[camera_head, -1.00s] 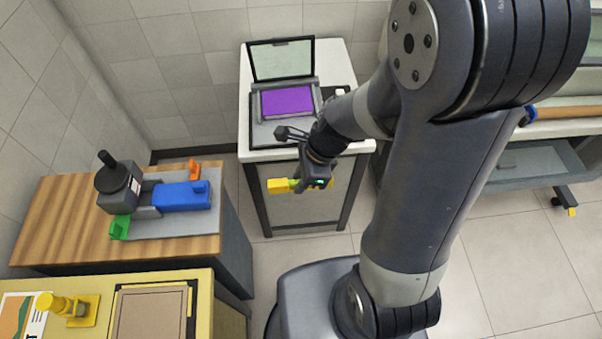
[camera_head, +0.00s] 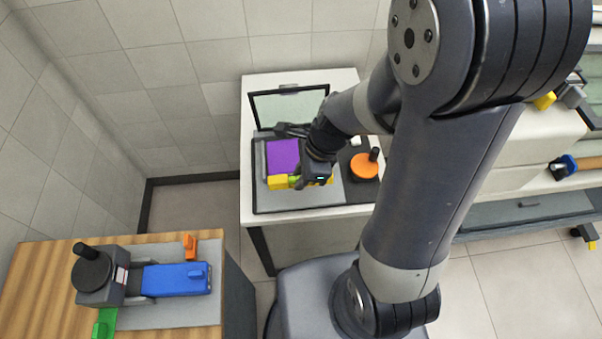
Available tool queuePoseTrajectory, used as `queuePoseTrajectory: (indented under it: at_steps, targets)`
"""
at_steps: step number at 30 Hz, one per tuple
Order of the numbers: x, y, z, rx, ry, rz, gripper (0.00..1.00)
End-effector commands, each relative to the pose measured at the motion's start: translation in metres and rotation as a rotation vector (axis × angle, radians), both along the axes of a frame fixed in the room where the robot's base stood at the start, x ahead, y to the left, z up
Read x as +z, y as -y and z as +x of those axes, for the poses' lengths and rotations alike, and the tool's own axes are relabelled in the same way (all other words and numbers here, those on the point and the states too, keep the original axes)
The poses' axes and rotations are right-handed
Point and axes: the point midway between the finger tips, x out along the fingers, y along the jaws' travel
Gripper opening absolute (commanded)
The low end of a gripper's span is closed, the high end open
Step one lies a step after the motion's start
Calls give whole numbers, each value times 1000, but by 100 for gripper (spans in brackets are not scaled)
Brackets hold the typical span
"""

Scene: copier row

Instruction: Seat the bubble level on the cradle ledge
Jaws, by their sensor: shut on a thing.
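The bubble level, a yellow bar with a green middle (camera_head: 278,182), is held in my gripper (camera_head: 300,181). My gripper is shut on it, and the jaws hide its middle and part of its right side. The level appears level across the picture, over the front part of a grey device with a purple panel (camera_head: 283,154) and a raised framed lid. I cannot tell whether the level touches the device or hangs above it. The cradle ledge cannot be made out clearly; my gripper and arm cover part of this area.
The device stands on a white table (camera_head: 258,97). An orange round knob with a black handle (camera_head: 364,166) is right of my gripper. A wooden-topped cabinet (camera_head: 35,290) at lower left bears a blue clamp-like fixture (camera_head: 175,280). A white machine (camera_head: 525,140) stands at right.

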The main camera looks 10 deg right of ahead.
Motion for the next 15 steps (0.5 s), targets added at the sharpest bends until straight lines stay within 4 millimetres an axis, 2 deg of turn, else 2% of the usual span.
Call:
queuePoseTrajectory:
  at_steps: [11,15]
  targets:
    - [1,0,0,-1,0,3,0]
    - [-8,0,0,0,0,3,0]
